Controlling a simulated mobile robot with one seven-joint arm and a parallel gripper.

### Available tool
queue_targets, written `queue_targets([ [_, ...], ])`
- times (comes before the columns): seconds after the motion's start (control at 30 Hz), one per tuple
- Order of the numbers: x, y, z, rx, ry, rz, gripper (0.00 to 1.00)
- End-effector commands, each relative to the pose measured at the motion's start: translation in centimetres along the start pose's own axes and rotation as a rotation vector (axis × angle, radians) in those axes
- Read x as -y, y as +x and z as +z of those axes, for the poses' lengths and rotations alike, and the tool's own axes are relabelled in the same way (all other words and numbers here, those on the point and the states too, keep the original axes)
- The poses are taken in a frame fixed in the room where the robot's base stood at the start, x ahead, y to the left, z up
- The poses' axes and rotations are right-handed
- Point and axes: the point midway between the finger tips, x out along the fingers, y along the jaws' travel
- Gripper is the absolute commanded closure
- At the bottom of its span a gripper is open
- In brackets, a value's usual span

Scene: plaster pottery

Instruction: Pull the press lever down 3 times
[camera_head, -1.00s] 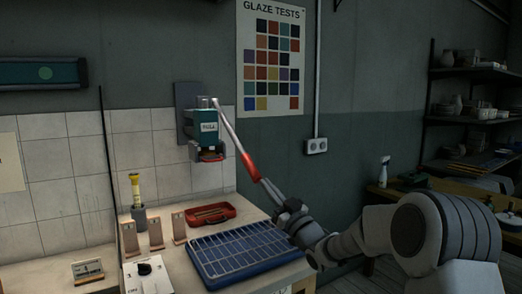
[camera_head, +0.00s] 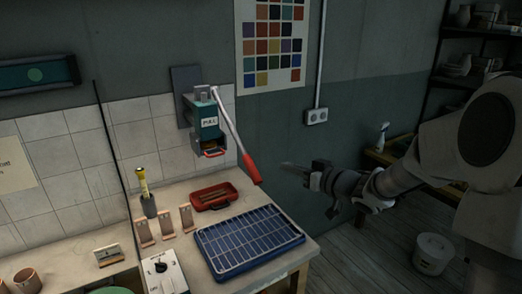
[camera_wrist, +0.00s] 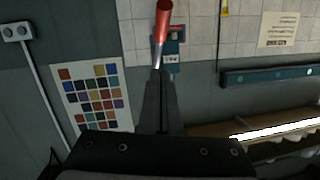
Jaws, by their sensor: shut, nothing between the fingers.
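The press (camera_head: 207,125) is a small teal unit on the wall with a label on its front. Its lever is a silver rod with a red handle (camera_head: 250,168), slanting down and to the right from the top of the press. My gripper (camera_head: 286,165) is shut and empty, to the right of the red handle and apart from it in the head view. In the wrist view, the dark shut fingers (camera_wrist: 160,85) point towards the lever's red handle (camera_wrist: 163,20) and cover part of the press (camera_wrist: 172,48).
Shelves (camera_head: 475,60) stand at right. A white bucket (camera_head: 432,253) is on the floor.

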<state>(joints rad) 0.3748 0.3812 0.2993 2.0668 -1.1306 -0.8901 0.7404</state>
Motion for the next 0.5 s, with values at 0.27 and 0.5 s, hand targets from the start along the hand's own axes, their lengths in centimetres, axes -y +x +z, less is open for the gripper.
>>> queue_targets([
  [0.27, 0.1, 1.4, 0.0, 0.015, 0.009, 0.002, 1.0],
  [0.5, 0.1, 6.4, 0.1, 0.015, 0.009, 0.0, 1.0],
])
